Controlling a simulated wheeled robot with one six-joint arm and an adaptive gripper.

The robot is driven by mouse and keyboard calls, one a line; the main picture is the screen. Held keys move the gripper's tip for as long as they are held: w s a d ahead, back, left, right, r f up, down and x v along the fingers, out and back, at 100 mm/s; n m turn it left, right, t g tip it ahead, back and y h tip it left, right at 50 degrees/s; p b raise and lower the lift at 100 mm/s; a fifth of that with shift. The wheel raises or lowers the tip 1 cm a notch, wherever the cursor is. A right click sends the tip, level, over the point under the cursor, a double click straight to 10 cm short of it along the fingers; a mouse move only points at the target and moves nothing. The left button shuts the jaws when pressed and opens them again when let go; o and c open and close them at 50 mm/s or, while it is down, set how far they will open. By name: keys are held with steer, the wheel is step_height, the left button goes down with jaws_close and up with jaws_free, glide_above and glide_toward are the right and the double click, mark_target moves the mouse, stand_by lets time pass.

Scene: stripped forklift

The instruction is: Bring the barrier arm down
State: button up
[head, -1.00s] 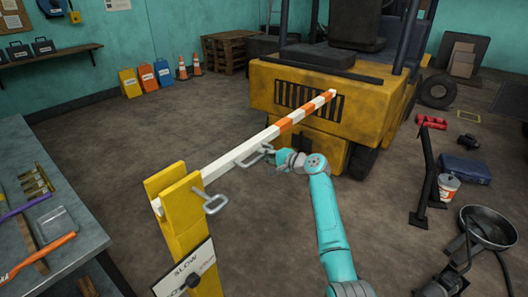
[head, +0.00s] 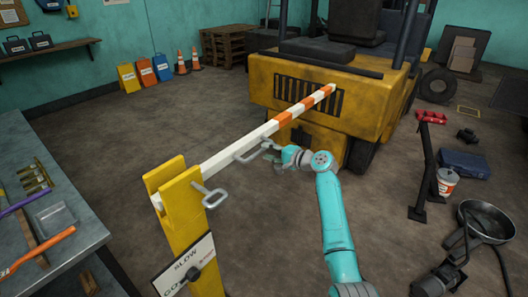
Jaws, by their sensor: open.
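The barrier arm (head: 240,152) is a long white bar with orange bands toward its far end. It runs from a yellow post (head: 180,205) at lower left up the picture to in front of the forklift; its exact tilt is hard to judge. A grey loop handle (head: 250,153) sticks out from the right side of its white part. Another grey loop (head: 213,197) sits at the post's right side. Whether the fingers touch or surround the handle is too small to tell.
The yellow forklift (head: 330,98) stands behind the barrier's far end. A workbench (head: 75,215) with tools fills the left. A sign (head: 185,266) hangs on the post. A black stand (head: 426,175), bucket (head: 447,181) and round pan (head: 487,224) stand at right.

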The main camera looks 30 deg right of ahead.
steer(key=v, duration=0.9)
steer(key=shift+s+f, duration=0.1)
steer(key=shift+s, duration=0.05)
